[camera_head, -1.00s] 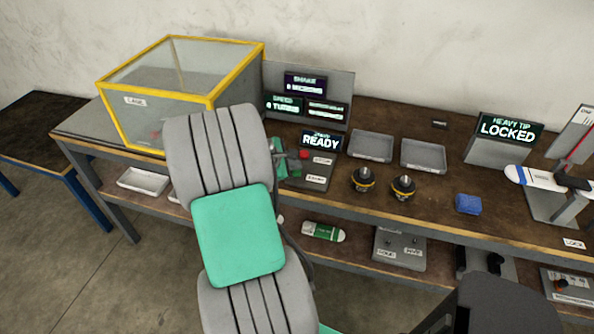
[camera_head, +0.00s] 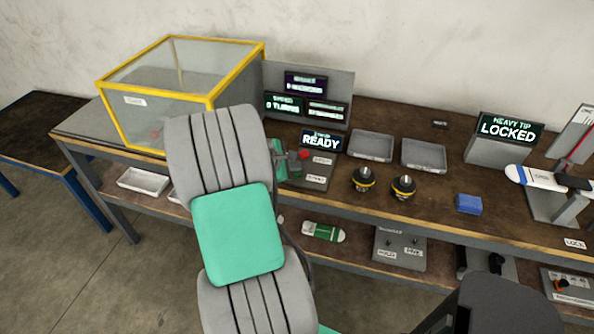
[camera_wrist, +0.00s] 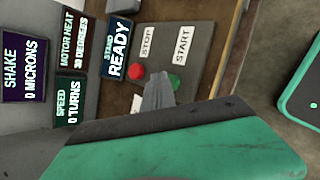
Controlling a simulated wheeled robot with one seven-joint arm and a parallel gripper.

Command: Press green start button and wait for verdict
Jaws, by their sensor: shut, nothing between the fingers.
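The green start button (camera_wrist: 175,82) shows in the wrist view beside the START label on a grey control box (camera_wrist: 190,52). The closed fingertips of my gripper (camera_wrist: 158,92) are right at it and partly cover it. I cannot tell whether they touch it. The red stop button (camera_wrist: 137,72) sits beside the STOP label, just left of the fingertips. In the head view my gripper (camera_head: 293,162) is over the control box (camera_head: 316,180), and the green button is hidden there. The status display (camera_head: 321,142) reads READY, also in the wrist view (camera_wrist: 117,48).
Shake, speed and motor heat displays (camera_wrist: 22,75) stand behind the box. A yellow-framed cage (camera_head: 208,102) is to its left. Two black-and-yellow motors (camera_head: 363,180), grey trays (camera_head: 371,146) and a blue block (camera_head: 468,204) lie to the right. Another display (camera_head: 508,128) reads HEAVY TIP LOCKED.

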